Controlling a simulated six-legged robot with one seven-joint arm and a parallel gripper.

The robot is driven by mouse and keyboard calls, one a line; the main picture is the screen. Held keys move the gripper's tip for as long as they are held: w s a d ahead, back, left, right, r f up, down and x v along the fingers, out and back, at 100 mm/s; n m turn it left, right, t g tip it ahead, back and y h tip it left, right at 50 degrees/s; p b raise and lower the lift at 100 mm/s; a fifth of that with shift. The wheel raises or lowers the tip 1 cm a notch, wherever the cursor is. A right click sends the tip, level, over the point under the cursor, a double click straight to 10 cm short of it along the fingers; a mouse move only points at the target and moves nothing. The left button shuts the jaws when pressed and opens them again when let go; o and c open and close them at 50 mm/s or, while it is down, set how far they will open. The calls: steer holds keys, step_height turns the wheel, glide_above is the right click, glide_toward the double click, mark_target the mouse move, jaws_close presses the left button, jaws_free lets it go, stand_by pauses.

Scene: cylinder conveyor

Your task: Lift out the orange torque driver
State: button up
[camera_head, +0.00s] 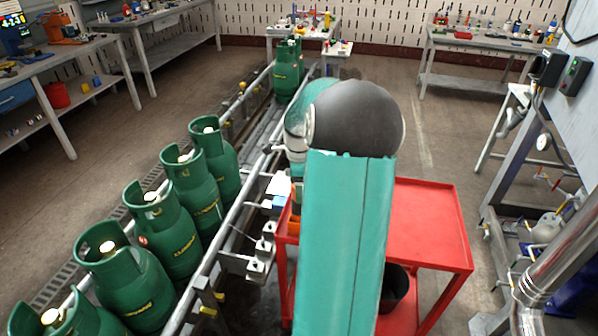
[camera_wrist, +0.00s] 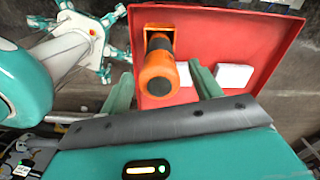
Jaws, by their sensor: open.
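The orange torque driver (camera_wrist: 158,82) shows in the wrist view with its thick orange end toward the camera and a dark collar behind it. An orange square bracket (camera_wrist: 150,30) surrounds its far part, over the red cart top (camera_wrist: 215,25). My gripper (camera_wrist: 161,84) is open, one teal finger on each side of the driver in the picture. I cannot tell whether the fingers reach its depth; no contact shows. In the head view, my arm hides the gripper, and only a bit of orange (camera_head: 294,226) shows at the left edge of the red cart (camera_head: 425,225).
Two white blocks, one clear (camera_wrist: 233,76) and one partly hidden, lie on the cart near the right finger. Several green gas cylinders (camera_head: 185,180) line the conveyor (camera_head: 225,250) left of the cart. A dark bucket (camera_head: 396,288) is low on the cart. Floor beyond the cart is clear.

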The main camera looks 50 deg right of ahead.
steer(key=shift+f, duration=2.2)
steer(key=c, duration=1.2)
steer(key=o, duration=0.6)
steer(key=shift+c, duration=0.2)
steer(key=c, duration=0.5)
steer(key=shift+r, duration=3.8)
